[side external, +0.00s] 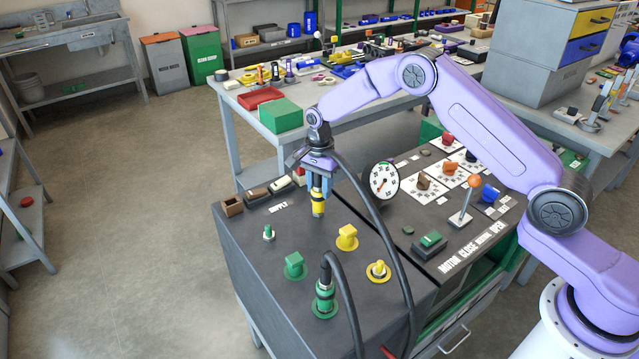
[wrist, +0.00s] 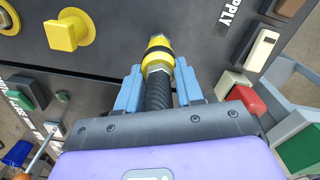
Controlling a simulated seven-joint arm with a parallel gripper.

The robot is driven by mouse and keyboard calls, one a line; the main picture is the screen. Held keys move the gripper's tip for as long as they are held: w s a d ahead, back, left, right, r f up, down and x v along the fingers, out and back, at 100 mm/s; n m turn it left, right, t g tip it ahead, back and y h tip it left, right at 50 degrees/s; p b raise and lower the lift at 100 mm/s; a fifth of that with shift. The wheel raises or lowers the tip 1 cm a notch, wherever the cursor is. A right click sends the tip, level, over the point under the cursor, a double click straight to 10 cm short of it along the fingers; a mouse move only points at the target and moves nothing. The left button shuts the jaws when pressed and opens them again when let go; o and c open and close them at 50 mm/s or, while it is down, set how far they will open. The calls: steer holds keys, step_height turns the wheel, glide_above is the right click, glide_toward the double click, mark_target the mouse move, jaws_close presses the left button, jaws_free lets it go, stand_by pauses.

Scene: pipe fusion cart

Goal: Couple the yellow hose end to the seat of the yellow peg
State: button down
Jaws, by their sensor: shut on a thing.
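My gripper (side external: 318,188) is shut on the yellow hose end (side external: 318,208), which hangs roughly upright above the dark cart top. In the wrist view the hose end (wrist: 158,52) sits between the blue fingers (wrist: 158,82), its dark ribbed hose running back toward my wrist. The yellow peg (side external: 379,267) stands in a round yellow seat (side external: 371,275) on the cart, right of and nearer the camera than the hose end, well apart from it. A yellow ring, probably that seat (wrist: 8,18), is cut off at the wrist view's top left corner.
A yellow square knob (side external: 347,237) stands between hose end and seat. A green knob (side external: 295,265), small green fitting (side external: 268,232) and green hose end (side external: 325,298) stand nearby. A gauge (side external: 384,181) rises behind; my hose loops past it. Switches (side external: 257,195) line the back edge.

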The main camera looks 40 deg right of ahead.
steer(key=shift+f, duration=0.2)
steer(key=c, duration=0.6)
jaws_free()
steer(key=shift+c, duration=0.2)
step_height(320, 180, up, 18)
steer(key=shift+f, duration=0.25)
